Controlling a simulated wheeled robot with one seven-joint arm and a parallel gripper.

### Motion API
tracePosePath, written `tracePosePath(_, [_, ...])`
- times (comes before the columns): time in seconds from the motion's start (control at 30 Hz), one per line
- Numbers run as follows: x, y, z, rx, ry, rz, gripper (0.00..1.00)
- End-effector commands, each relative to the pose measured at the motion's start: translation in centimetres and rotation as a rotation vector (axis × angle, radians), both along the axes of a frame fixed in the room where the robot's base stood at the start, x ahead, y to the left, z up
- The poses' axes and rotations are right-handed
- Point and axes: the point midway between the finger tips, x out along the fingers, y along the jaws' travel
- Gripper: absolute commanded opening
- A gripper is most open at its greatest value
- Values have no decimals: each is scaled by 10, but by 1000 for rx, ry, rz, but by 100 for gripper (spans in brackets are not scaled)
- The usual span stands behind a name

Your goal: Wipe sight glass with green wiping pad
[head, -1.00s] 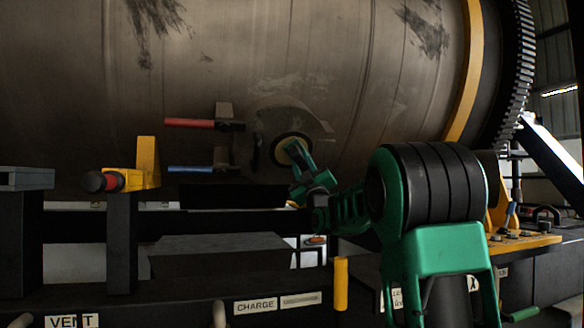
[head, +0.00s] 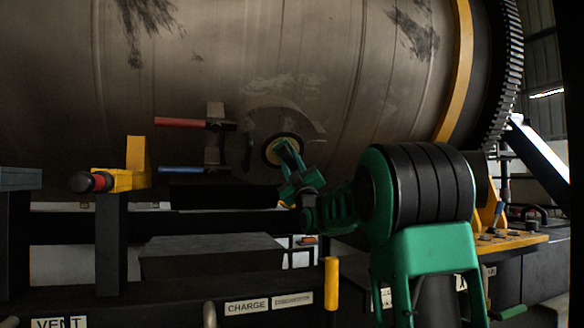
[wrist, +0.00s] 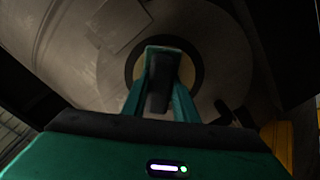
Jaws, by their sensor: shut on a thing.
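The sight glass (head: 269,152) is a round port with a pale yellow ring and dark rim, low on the big grey drum. It also shows in the wrist view (wrist: 198,72), straight ahead of the fingers. My gripper (head: 287,153) is in front of it, its tip overlapping the ring. In the wrist view my gripper (wrist: 160,85) is shut on a dark block, seemingly the wiping pad (wrist: 159,92), between two green fingers. The pad's green face is not clearly told apart from the green fingers. I cannot tell whether it touches the glass.
A red-handled lever (head: 181,122) and a blue-handled lever (head: 182,169) stick out left of the sight glass. A yellow bracket (head: 138,160) with a red-and-black knob stands further left. A dark rail runs below the drum. A yellow post (head: 331,283) stands in front.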

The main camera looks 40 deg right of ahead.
Motion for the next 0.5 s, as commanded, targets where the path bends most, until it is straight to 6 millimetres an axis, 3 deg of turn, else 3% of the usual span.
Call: tracePosePath(0.5, [8, 30, 2, 0, -4, 10, 5])
